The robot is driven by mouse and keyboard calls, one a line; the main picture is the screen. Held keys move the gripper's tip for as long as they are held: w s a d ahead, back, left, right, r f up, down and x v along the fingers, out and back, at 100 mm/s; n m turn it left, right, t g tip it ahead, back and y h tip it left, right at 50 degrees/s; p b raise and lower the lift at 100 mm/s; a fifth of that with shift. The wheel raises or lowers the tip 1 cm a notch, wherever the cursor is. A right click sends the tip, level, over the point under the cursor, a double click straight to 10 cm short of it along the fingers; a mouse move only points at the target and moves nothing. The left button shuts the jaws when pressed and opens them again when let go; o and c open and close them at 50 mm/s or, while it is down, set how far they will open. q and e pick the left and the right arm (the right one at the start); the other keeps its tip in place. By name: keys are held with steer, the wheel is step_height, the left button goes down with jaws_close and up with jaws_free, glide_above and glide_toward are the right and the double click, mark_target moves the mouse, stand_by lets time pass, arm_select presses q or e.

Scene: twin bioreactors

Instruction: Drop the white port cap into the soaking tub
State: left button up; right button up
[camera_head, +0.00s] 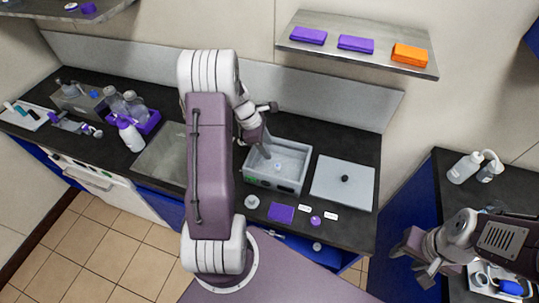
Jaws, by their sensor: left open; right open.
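The grey soaking tub (306,163) stands open on the dark counter, right of the sink. My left gripper (266,152) is open and points down over the tub's left part; its fingertips are small and partly hard to make out. A small pale spot (278,167) shows inside the tub near the gripper, too small to identify for certain. A whitish round piece (252,201) sits on the counter in front of the tub; I cannot tell whether it is the white port cap. My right gripper (424,271) is open and apart from these things, at the lower right.
A flat grey lid (343,184) with a black knob lies right of the tub. A purple mat (281,212), a purple round cap (315,221) and white labels (331,216) lie in front. A white bottle (131,136) stands left of the sink. A shelf (350,57) hangs above.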

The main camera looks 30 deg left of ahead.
arm_select(q)
steer(key=s+d+r+m+g+y, duration=0.1)
steer(key=s+d+r+m+y, duration=0.1)
steer(key=s+d+m, duration=0.8)
steer(key=s+d+r+m+y, duration=0.1)
steer(key=s+d+r+m, duration=0.3)
steer(key=m, duration=0.9)
steer(key=f+b, duration=0.2)
steer(key=f, duration=0.1)
steer(key=f+b, duration=0.1)
steer(key=f, duration=0.1)
steer(key=shift+s+a+b, duration=0.15)
steer(key=shift+s+b, duration=0.15)
steer(key=shift+b, duration=0.1)
arm_select(e)
step_height(320, 180, down, 4)
steer(key=shift+d+r, duration=0.1)
